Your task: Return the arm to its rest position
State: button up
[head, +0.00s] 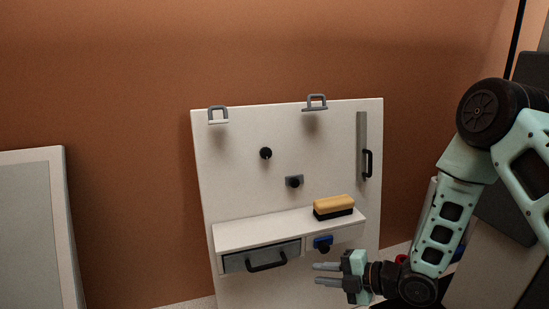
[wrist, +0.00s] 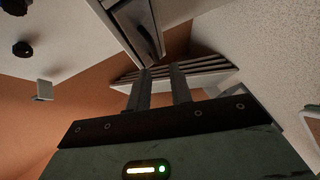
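My gripper (head: 318,275) is in front of the lower right part of the white board, below the shelf, with its fingers pointing left in the head view. In the wrist view my gripper (wrist: 161,72) shows two parallel grey fingers with a gap between them and nothing held. My arm reaches down from the right side of the head view, bent at the elbow, to the gripper.
A pale panel (head: 30,225) stands at left.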

notch_tip(320, 180, up, 5)
jog(key=s+a+m+g+h, duration=0.1)
jog(key=a+m+h, duration=0.1)
jog(key=m+h, duration=0.3)
jog(key=s+d+r+m+g+h, duration=0.15)
jog(key=s+r+m, duration=0.3)
jog(key=s, duration=0.45)
jog(key=s+r+m+g+h, duration=0.25)
jog(key=s+r+m, duration=0.2)
jog(key=s, duration=0.35)
jog(key=s+d+r+m+g+h, duration=0.15)
jog(key=s+r+m, duration=0.3)
jog(key=s, duration=0.45)
notch_tip(320, 180, up, 35)
jog(key=p, duration=3.5)
jog(key=shift+a+h+p, duration=0.15)
jog(key=shift+h+p, duration=0.15)
jog(key=shift+h, duration=0.05)
jog(key=shift+m, duration=0.25)
